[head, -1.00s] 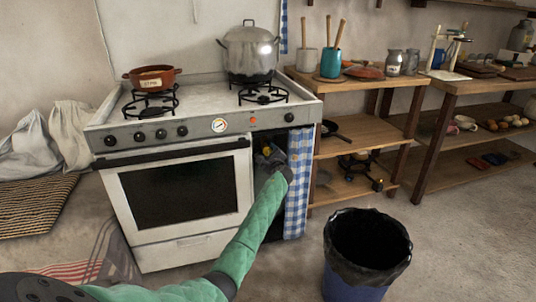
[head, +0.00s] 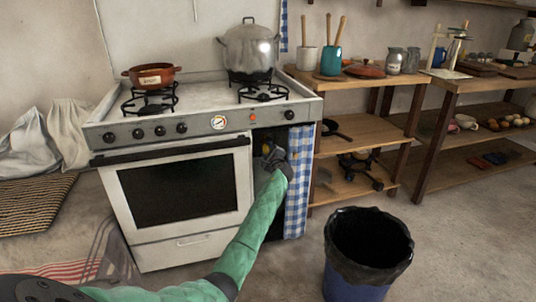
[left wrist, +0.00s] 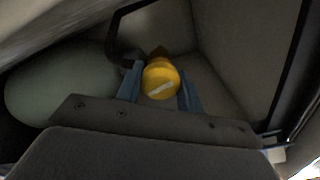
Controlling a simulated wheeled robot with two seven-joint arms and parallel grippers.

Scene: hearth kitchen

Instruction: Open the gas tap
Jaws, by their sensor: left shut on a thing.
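The gas tap (left wrist: 160,80) is a round yellow knob with a pale bar across its face, in the middle of the left wrist view. My left gripper (left wrist: 160,92) has its two blue-grey fingers on either side of the knob and is shut on it. In the head view my left gripper (head: 272,155) reaches into the dark compartment at the right of the stove, beside the blue checked curtain (head: 299,180). My right gripper is in neither view.
A pale rounded gas bottle (left wrist: 60,88) stands left of the tap. The white stove (head: 185,190) carries a brown pot (head: 152,77) and a steel pot (head: 248,48). A lined bin (head: 367,255) stands on the floor at right, near my forearm.

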